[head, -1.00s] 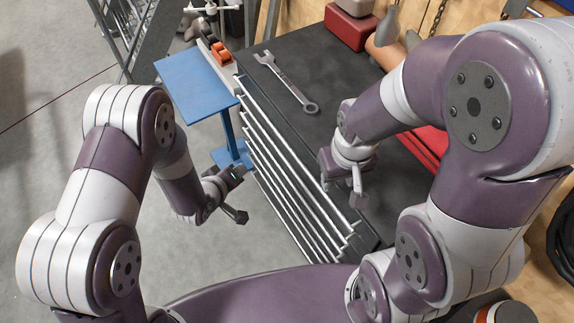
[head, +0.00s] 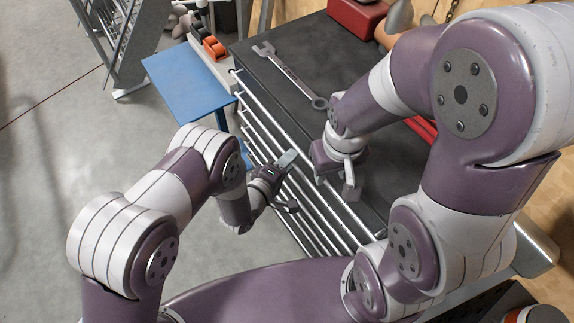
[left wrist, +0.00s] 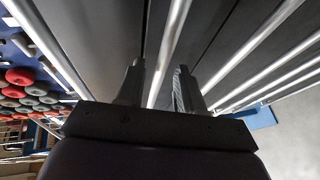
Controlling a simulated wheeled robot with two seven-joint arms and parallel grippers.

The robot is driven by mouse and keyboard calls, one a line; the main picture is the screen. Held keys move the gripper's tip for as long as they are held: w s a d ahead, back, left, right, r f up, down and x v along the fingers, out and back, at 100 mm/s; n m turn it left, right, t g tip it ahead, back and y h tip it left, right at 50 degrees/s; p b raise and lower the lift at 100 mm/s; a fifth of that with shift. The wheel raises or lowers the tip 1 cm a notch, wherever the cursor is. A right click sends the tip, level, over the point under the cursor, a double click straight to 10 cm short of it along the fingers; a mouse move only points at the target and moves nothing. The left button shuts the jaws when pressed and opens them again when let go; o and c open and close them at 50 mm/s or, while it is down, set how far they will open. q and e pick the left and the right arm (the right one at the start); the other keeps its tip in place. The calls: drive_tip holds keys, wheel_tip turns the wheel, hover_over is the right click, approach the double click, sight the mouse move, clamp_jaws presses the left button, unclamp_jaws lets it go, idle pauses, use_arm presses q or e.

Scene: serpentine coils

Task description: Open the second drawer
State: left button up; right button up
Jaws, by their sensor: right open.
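The dark tool cabinet (head: 290,90) has a stack of drawers with long silver handle rails (head: 304,200) down its front, and all the drawers look closed. My left gripper (head: 289,181) is at the drawer fronts, with its two fingers apart. In the left wrist view, a silver rail (left wrist: 171,50) runs between the fingertips of this gripper (left wrist: 158,85); I cannot tell whether they touch it. Which drawer this rail belongs to is unclear, as my gripper hides part of the front. My right gripper (head: 337,182) is open and empty above the cabinet top.
A wrench (head: 290,75) lies on the cabinet top. A red box (head: 357,17) stands at the back. A blue table (head: 187,80) is left of the cabinet. Grey floor in front of the drawers, at left, is clear.

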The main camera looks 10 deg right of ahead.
use_arm(q)
drive_tip(key=shift+c, duration=0.3)
clamp_jaws()
drive_tip(key=shift+f, duration=0.1)
idle(1.1)
